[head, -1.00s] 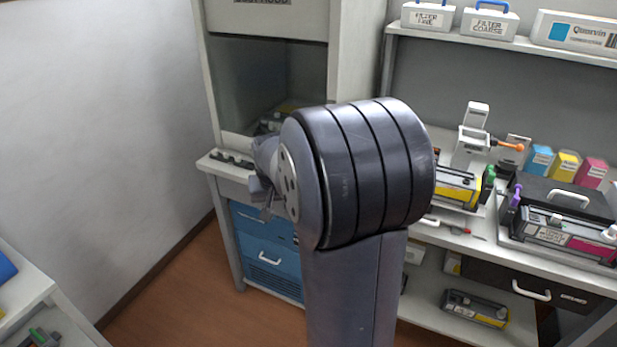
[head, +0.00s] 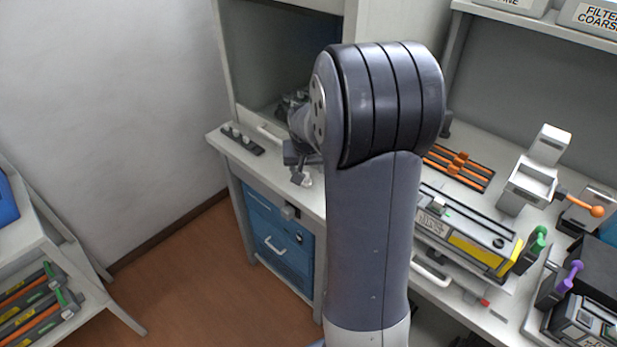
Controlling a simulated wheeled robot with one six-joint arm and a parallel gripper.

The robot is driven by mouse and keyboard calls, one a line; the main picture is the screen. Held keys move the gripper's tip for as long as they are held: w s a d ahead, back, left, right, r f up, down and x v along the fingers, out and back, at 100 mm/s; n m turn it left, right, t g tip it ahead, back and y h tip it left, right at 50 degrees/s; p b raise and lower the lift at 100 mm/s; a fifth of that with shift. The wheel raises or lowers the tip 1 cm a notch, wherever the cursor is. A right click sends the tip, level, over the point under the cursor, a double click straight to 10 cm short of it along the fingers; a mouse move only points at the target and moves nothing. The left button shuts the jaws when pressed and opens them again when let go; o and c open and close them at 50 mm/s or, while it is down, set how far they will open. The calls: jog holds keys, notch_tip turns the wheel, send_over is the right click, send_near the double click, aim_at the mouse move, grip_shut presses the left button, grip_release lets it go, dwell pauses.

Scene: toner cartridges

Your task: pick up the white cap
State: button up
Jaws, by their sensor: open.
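My gripper (head: 301,176) is small in the head view, just left of my own large arm link, above the front part of the bench under the hood. Its jaws are open and point down. A small whitish piece (head: 307,182) shows at the fingertips; it may be the white cap, and I cannot tell whether it is between the jaws or below them. Small white caps or knobs (head: 236,131) also stand on a dark strip (head: 252,147) at the bench's left end. My arm hides part of the bench.
The hood opening (head: 285,50) is behind my gripper. A blue drawer cabinet (head: 262,225) stands below the bench. To the right are an orange-barred rack (head: 458,167), a yellow-labelled cartridge (head: 470,250) and a white stand with an orange-knobbed lever (head: 530,182).

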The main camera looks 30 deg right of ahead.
aim_at(306, 179)
jog(key=shift+p+x, duration=0.4)
jog(key=shift+x, duration=2.4)
jog(key=shift+w+a, duration=0.1)
jog(key=shift+c, duration=0.5)
jog(key=shift+r, duration=0.1)
jog(key=c, duration=0.9)
